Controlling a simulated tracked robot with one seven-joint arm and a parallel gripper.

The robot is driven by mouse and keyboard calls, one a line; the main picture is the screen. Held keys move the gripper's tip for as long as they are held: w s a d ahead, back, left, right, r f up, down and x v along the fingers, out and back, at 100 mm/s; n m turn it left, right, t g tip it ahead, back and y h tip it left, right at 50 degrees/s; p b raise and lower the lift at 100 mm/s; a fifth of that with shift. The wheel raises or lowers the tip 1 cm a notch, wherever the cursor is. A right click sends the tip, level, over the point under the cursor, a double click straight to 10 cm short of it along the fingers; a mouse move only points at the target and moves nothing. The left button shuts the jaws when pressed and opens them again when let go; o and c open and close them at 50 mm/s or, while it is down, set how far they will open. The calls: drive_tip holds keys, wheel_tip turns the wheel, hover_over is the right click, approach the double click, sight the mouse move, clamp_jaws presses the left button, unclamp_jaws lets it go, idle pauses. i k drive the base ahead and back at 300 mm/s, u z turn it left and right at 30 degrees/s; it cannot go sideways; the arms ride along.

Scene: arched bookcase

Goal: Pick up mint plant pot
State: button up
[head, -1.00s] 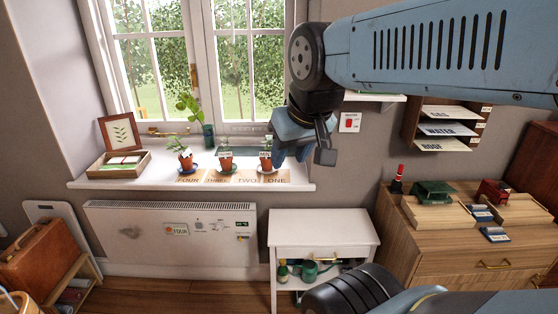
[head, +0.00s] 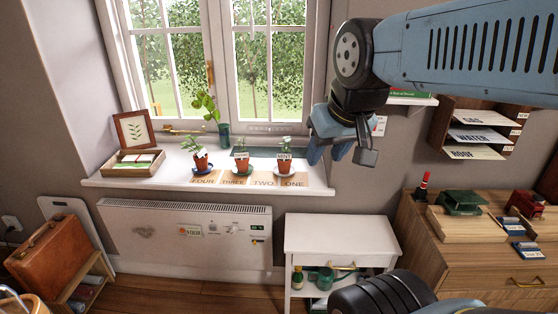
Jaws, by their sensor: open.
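The mint plant pot (head: 285,166) is a small terracotta pot with a white label that seems to read MINT. It stands upright on a saucer at the right end of a row of three pots on the white windowsill (head: 322,191). The other two are a middle pot (head: 242,164) and a left pot (head: 201,163) with a taller plant. My gripper (head: 341,154) is open and empty, to the right of the mint pot in the picture and apart from it. How far it is in depth is hard to tell.
A green vase (head: 223,135) with a leafy stem stands behind the pots. A picture frame (head: 133,130) and a wooden box (head: 134,164) are at the sill's left. A radiator (head: 160,229) and a white cabinet (head: 342,236) are below; the cabinet top is clear.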

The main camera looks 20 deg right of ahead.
sight(284, 160)
drive_tip(key=i, duration=0.85)
drive_tip(key=u, duration=0.05)
